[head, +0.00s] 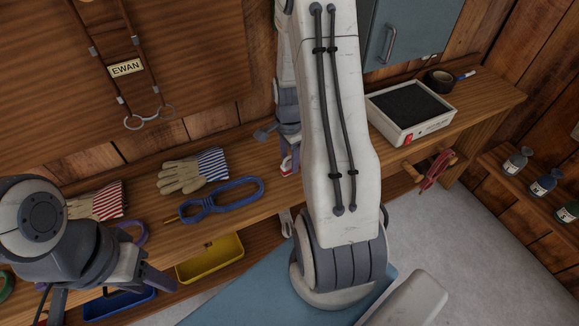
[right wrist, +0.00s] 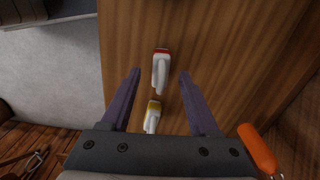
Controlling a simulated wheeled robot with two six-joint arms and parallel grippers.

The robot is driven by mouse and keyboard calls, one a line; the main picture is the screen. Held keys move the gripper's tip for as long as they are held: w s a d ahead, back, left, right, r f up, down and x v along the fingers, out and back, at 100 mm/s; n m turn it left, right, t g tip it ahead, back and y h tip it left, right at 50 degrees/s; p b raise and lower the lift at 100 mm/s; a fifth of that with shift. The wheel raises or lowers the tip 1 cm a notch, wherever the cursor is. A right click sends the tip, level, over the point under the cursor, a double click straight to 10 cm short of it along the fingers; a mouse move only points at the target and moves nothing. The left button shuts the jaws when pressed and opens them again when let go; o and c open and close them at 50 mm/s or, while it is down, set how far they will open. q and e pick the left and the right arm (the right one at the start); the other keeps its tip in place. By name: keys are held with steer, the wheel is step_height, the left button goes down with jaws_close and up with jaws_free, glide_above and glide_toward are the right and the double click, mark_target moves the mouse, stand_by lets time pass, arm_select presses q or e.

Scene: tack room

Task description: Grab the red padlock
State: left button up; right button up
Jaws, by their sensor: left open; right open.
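In the right wrist view, a pale object with a red top end (right wrist: 160,68), seemingly the red padlock, lies on the wooden bench top. It is ahead of and between the fingers of my right gripper (right wrist: 159,85), which is open and empty. A similar pale object with a yellow end (right wrist: 153,116) lies closer to the palm. In the head view my right arm mostly hides this spot; a bit of red and white (head: 287,172) shows beside the right gripper (head: 290,157). My left gripper (head: 108,293) is open at the lower left, away from these objects.
The bench holds gloves (head: 192,172), a blue looped strap (head: 222,197) and a white tray with a dark inside (head: 376,112). A yellow bin (head: 210,258) sits below. An orange-handled item (right wrist: 258,150) is right of my right gripper. Bottles (head: 517,160) stand far right.

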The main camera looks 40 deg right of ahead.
mark_target(289, 165)
steer(key=shift+f, duration=1.45)
jaws_close()
steer(key=shift+r, duration=0.15)
